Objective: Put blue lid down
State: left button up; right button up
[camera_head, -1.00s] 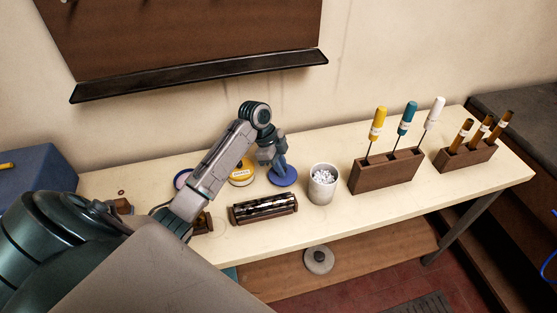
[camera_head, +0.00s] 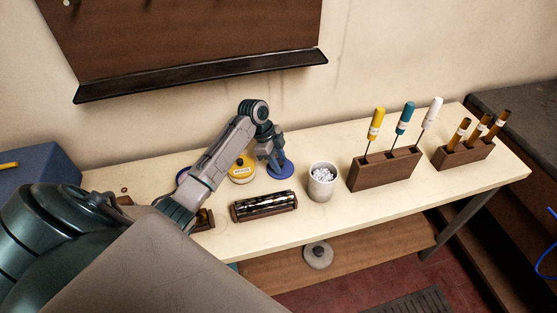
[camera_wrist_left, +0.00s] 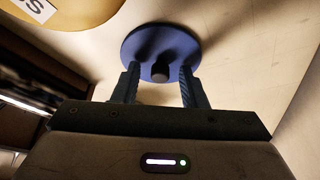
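The blue lid (camera_head: 287,172) is a round disc with a dark knob. It appears to lie flat on the bench, right of the yellow tin. My left gripper (camera_head: 277,166) is over it, pointing down. In the left wrist view the lid (camera_wrist_left: 150,38) is just beyond the fingertips. The left gripper (camera_wrist_left: 160,76) is open there, with one finger on each side of the knob and a visible gap to both. My right gripper is not in view.
The yellow tin (camera_head: 242,172) stands left of the lid. A dark wooden holder (camera_head: 265,208) lies in front, and a white cup (camera_head: 322,186) of pale pieces stands to the right. A screwdriver block (camera_head: 385,171) is farther right. A wall-mounted ledge (camera_head: 200,78) is above.

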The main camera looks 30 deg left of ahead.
aim_at(280, 162)
pick_arm(q)
jog(key=shift+r, duration=0.2)
jog(key=b+v, duration=0.1)
jog(key=v, duration=0.3)
jog(key=shift+a+b, duration=0.1)
jog(key=shift+b, duration=0.25)
jog(key=s+a+b, duration=0.1)
jog(key=a, duration=0.2)
jog(key=s+a+b, duration=0.1)
jog(key=a, duration=0.3)
jog(key=s+a+b, duration=0.1)
jog(key=a+b, duration=0.1)
jog(key=a, duration=0.1)
jog(key=shift+a+r, duration=0.3)
jog(key=shift+a, duration=0.1)
jog(key=shift+s+a+r, duration=0.1)
jog(key=shift+s+a, duration=0.05)
jog(key=shift+a, duration=0.25)
